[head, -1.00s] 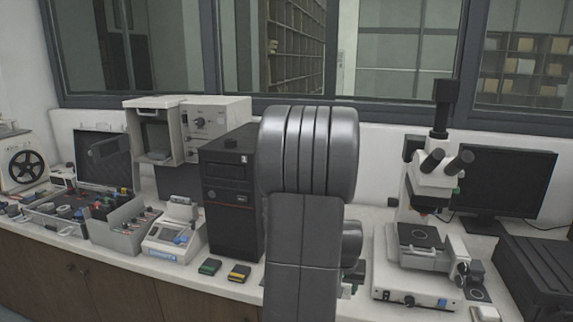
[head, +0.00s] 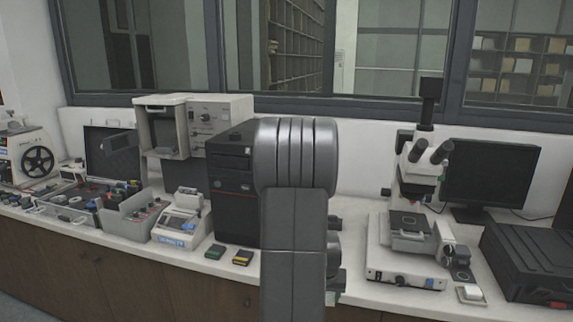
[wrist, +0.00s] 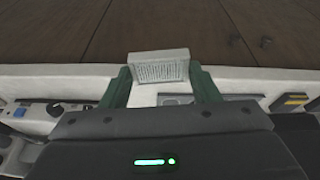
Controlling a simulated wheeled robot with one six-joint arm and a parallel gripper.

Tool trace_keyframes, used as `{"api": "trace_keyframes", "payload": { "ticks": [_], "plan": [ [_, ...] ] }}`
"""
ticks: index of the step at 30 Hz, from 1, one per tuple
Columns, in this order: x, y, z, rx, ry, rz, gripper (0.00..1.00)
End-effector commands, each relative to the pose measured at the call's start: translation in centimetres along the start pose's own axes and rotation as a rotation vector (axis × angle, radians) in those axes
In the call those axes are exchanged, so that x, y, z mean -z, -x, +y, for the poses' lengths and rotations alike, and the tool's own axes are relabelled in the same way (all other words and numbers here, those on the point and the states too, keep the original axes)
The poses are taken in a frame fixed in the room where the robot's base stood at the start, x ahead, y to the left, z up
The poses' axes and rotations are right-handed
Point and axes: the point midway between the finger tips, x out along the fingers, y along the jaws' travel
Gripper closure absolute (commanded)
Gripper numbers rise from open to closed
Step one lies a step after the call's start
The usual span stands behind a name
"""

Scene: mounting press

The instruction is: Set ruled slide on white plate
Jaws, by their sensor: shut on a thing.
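In the wrist view my gripper (wrist: 160,76) has its two green fingers shut on a small pale block with fine dark ruled lines on its face, which I take to be the ruled slide (wrist: 160,71). It is held tilted at the fingertips, over or near the counter's front edge. In the head view my grey arm hides the gripper and the slide. A small white flat piece (head: 471,294), possibly the white plate, lies on the counter at the right, in front of the microscope (head: 408,240). It is too small to identify surely.
A black computer tower (head: 232,195) stands behind my arm. Two small cartridges, one green (head: 215,251) and one yellow (head: 243,257), lie before it. A black case (head: 535,260) is at the far right. Bare counter shows along the front edge.

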Motion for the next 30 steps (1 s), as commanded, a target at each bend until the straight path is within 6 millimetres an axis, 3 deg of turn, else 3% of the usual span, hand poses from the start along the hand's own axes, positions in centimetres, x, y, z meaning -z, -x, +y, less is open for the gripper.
{"api": "trace_keyframes", "payload": {
  "ticks": [9,15,26,30],
  "plan": [
    [-1.9,-6.3,-6.9,0.035,0.103,-0.003,0.67],
    [-3.2,-8.8,-10.2,0.068,0.146,-0.003,0.67],
    [-3.5,-9.3,-10.9,0.078,0.153,-0.002,0.67],
    [-3.3,-9.3,-9.9,0.074,0.150,-0.003,0.67]
  ]
}}
